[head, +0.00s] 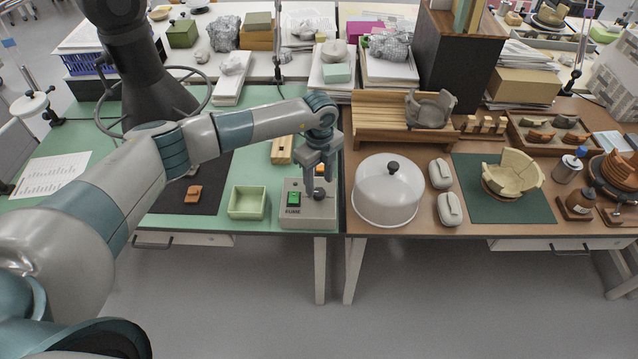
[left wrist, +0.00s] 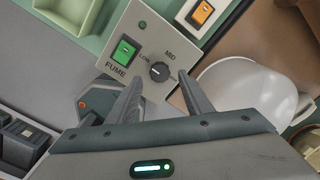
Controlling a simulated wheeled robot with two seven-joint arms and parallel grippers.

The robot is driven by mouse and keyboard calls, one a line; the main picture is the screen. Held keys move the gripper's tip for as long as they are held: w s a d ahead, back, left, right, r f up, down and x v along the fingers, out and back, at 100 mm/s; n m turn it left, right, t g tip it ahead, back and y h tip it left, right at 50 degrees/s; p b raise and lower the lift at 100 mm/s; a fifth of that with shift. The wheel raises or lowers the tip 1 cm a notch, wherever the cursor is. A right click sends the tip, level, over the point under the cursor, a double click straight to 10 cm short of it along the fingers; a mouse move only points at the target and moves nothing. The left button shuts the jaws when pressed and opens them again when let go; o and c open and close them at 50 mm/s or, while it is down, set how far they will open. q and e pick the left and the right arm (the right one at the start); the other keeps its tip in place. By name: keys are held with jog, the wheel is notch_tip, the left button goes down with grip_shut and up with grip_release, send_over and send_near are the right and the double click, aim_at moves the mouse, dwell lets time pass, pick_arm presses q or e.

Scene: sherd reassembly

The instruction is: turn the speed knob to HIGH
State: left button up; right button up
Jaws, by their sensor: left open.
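The grey fume control box (head: 293,217) stands at the front right of the green bench, with a green switch (head: 293,199) and a dark round speed knob (head: 319,195). In the left wrist view the knob (left wrist: 159,72) has a pale pointer mark, too small to read surely. The labels LOW and MID show beside it; I cannot see HIGH. My left gripper (head: 319,174) points down above the knob. In the left wrist view its two fingers (left wrist: 159,80) are apart, one on each side of the knob; I cannot tell if they touch it. My right gripper is out of view.
A green tray (head: 247,203) stands left of the box, with a dark mat (head: 165,205) beyond it. To the right, across the bench gap, stands a white dome (head: 388,195) with a black knob. An orange switch (left wrist: 202,13) shows near the box.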

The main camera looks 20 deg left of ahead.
aim_at(319, 192)
pick_arm(q)
jog(key=shift+f+p, duration=0.3)
jog(key=shift+f, duration=1.4)
jog(key=c, duration=1.1)
jog(key=shift+o, duration=0.2)
